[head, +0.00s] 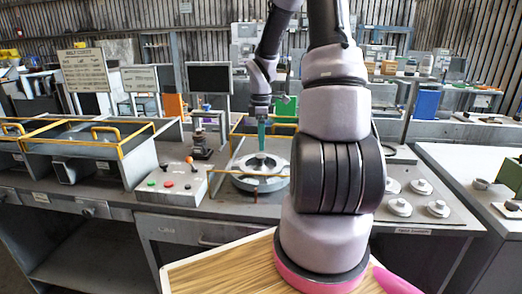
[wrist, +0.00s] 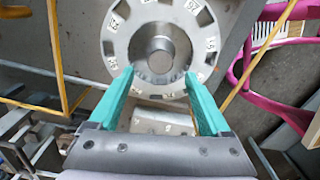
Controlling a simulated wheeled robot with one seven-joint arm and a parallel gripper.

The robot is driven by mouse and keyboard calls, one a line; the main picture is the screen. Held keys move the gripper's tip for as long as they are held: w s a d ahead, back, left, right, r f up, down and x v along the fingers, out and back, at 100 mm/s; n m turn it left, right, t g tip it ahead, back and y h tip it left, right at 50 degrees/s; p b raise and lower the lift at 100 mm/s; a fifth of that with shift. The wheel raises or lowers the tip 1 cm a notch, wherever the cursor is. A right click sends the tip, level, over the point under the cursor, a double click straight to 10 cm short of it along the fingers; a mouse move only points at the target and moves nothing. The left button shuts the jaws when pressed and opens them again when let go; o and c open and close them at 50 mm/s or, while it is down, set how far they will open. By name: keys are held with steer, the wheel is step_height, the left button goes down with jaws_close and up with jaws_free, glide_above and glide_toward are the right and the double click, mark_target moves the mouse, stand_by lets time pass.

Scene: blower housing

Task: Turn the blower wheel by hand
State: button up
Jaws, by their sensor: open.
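The blower wheel (wrist: 118,50) is a grey slotted disc with small marked tags around its rim and a round hub (wrist: 160,48) at its middle. It fills the top middle of the wrist view. In the head view the wheel (head: 262,183) lies flat on the workbench, partly behind my arm. My gripper (wrist: 158,74) has two teal fingers spread apart with nothing held between them. In the wrist view the fingertips overlap the near part of the disc, one on each side below the hub. In the head view my gripper (head: 262,140) points down over the wheel; contact cannot be told.
A control box (head: 168,184) with coloured buttons stands left of the wheel. Yellow rails (head: 90,142) edge the bench units further left. Several small round parts (head: 400,206) sit on a board at right. A magenta curved part (wrist: 245,70) shows at right in the wrist view.

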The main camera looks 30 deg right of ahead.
steer(key=shift+r, duration=2.8)
step_height(320, 180, up, 13)
steer(key=m+t, duration=0.3)
steer(key=m, duration=0.5)
glide_above(261, 155)
steer(key=s+a, duration=0.7)
steer(key=s, duration=0.1)
steer(key=s+a+r+m+t+y, duration=0.1)
steer(key=s+a+r+m+t, duration=0.1)
steer(key=s, duration=0.4)
steer(key=s+a+r+m+t+y, duration=0.1)
steer(key=s+a+r+m+t, duration=0.1)
steer(key=s+a+r+m, duration=0.2)
steer(key=shift+s+a+r+m, duration=0.3)
steer(key=shift+s+r+m, duration=0.65)
steer(key=shift+m, duration=0.85)
